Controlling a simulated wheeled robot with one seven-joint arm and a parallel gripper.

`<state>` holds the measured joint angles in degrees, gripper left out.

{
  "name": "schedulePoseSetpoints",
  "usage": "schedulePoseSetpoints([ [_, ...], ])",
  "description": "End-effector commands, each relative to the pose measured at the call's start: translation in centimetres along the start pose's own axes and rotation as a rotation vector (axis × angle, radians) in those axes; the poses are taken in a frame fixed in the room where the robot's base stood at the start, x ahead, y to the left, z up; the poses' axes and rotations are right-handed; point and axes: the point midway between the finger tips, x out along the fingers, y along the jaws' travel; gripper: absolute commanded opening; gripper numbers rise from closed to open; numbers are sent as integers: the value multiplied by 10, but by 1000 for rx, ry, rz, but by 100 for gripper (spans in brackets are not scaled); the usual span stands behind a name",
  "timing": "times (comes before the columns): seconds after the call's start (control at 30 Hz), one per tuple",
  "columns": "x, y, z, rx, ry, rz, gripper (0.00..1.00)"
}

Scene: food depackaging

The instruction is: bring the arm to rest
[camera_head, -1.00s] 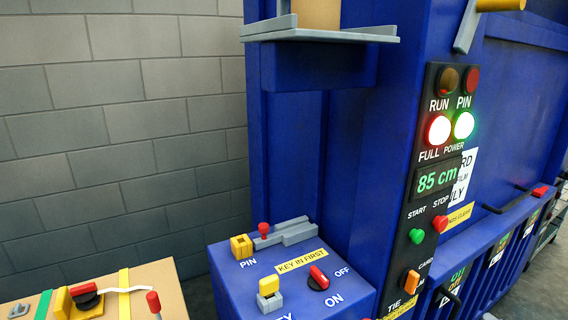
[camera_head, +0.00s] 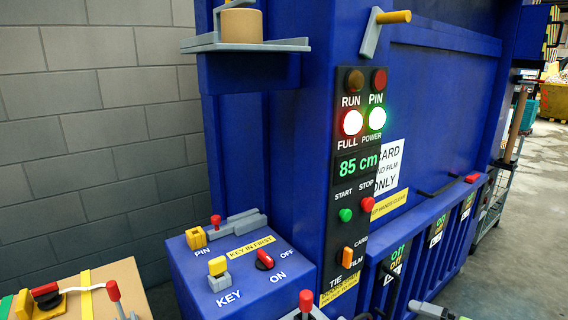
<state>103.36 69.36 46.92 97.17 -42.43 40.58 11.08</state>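In front stands a blue baler-like machine (camera_head: 440,100). Its dark control panel (camera_head: 348,215) has a lit red FULL lamp (camera_head: 351,122), a lit POWER lamp (camera_head: 377,118) and a display reading 85 cm (camera_head: 357,165). The RUN and PIN lamps above look unlit. A blue key box (camera_head: 205,285) carries a yellow-topped key piece (camera_head: 218,268), a red switch (camera_head: 264,260) and a red-knobbed pin (camera_head: 216,221).
A brown roll (camera_head: 241,25) sits on a grey shelf (camera_head: 205,44) at upper left. A cardboard-coloured box top (camera_head: 134,280) with red-and-yellow fittings is at lower left. A red-knobbed lever (camera_head: 307,301) rises at the bottom. Open grey floor (camera_head: 530,220) lies at right.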

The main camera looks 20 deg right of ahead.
Motion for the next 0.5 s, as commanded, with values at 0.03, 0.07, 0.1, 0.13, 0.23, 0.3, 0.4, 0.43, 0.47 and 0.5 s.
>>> schedulePoseSetpoints([
  [0.03, 11, -3, 7, -12, -37, 41, 98],
  [0.07, 18, -4, 12, -19, -61, 69, 98],
  [0.1, 27, -5, 19, -29, -93, 108, 98],
  [0.13, 34, -6, 25, -39, -118, 140, 98],
  [0.23, 56, -9, 47, -75, -207, 256, 98],
  [0.3, 71, -12, 65, -110, -272, 350, 98],
  [0.4, 90, -19, 97, -186, -368, 513, 98],
  [0.43, 95, -22, 108, -218, -398, 568, 98],
  [0.47, 98, -26, 120, -252, -425, 629, 98],
  [0.5, 102, -32, 137, -305, -457, 710, 98],
])
